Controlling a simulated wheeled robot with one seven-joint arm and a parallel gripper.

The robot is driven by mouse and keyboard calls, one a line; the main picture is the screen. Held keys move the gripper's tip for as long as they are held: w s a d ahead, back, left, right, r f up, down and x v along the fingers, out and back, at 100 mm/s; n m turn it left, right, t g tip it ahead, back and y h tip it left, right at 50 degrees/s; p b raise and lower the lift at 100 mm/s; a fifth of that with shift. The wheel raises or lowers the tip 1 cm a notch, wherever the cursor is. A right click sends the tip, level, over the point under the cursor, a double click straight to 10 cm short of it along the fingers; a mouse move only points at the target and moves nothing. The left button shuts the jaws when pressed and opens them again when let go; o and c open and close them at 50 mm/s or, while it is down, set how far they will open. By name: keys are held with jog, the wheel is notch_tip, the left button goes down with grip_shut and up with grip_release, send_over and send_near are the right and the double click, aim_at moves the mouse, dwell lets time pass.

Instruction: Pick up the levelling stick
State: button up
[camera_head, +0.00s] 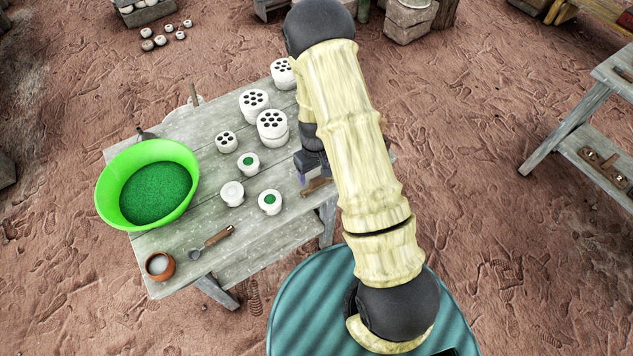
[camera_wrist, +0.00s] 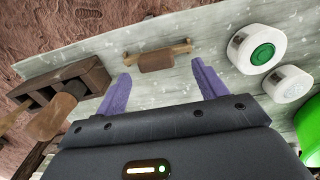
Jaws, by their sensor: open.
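A short wooden piece, a thin pale rod with a wider brown middle, lies on the grey plank table (camera_head: 180,245); I take it for the levelling stick (camera_head: 317,187). In the wrist view the levelling stick (camera_wrist: 157,57) lies just beyond my fingertips, roughly centred between them and crosswise to the fingers. My gripper (camera_head: 312,173) is over the table's right part, beside the stick. In the wrist view my gripper (camera_wrist: 165,82) has its two purple fingers spread apart with nothing between them. The gap between fingertips and stick cannot be judged exactly.
White pots with green tops (camera_head: 248,162) (camera_wrist: 262,50) stand left of the stick. A bright green bowl (camera_head: 182,152) of green grains, a scoop (camera_head: 213,241) and a small brown pot (camera_head: 160,266) are farther left. A dark wooden holder with handled tools (camera_wrist: 75,82) is left in the wrist view.

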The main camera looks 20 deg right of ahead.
aim_at(317, 179)
jog(key=f, duration=0.3)
jog(key=shift+s+d+p, duration=0.1)
jog(key=shift+d+p, duration=0.2)
jog(key=shift+d, duration=0.05)
jog(key=shift+a+f, duration=0.15)
jog(key=shift+f, duration=0.2)
jog(key=c, duration=0.9)
